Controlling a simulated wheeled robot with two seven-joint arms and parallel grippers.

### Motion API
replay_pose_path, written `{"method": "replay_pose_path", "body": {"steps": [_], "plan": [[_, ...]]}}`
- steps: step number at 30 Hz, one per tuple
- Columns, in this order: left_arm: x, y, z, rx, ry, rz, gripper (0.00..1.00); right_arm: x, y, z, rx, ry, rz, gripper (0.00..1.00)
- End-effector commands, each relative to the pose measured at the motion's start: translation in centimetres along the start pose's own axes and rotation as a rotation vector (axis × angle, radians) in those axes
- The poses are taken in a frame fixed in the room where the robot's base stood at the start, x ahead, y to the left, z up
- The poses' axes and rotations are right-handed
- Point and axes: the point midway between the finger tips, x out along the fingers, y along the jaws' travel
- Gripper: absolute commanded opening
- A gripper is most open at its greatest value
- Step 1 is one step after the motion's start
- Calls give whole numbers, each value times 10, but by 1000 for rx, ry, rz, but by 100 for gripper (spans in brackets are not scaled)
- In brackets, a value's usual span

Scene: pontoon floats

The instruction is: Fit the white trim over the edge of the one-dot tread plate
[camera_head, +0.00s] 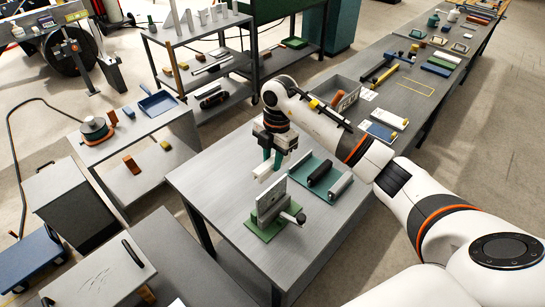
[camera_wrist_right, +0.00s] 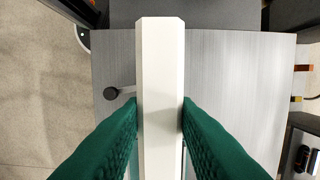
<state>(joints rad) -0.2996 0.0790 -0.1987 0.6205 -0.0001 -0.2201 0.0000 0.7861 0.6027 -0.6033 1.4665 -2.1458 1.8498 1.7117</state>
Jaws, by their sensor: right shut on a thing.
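My right gripper (camera_head: 275,160), with green fingers, is shut on the white trim (camera_head: 265,172). The trim is a long straight strip, held above the table. In the right wrist view the trim (camera_wrist_right: 161,60) runs between the two green fingers (camera_wrist_right: 160,112), which touch its sides. A grey plate (camera_head: 271,197) stands upright in a holder with a dark knob (camera_head: 300,218) on a green base (camera_head: 257,230), just in front of and below the trim. Trim and plate look apart. I cannot make out any dots on the plate. My left gripper is not in view.
A green tray (camera_head: 306,163) with a black roller (camera_head: 321,173) and a pale roller (camera_head: 341,186) lies right of the holder. The grey tabletop (camera_head: 215,185) is bare on the left.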

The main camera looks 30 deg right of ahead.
Motion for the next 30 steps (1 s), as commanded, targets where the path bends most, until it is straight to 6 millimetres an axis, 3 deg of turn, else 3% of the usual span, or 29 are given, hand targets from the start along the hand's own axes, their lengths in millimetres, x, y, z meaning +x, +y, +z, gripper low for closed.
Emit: {"method": "replay_pose_path", "body": {"steps": [4, 22, 30], "plan": [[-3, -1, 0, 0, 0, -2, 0, -1, 0, 0, 0, -6, 2, 4], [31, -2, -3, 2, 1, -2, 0, 49, 0, -6, -2, -7, 2, 4], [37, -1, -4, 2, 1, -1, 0, 58, 0, -7, -2, -7, 1, 4]]}}
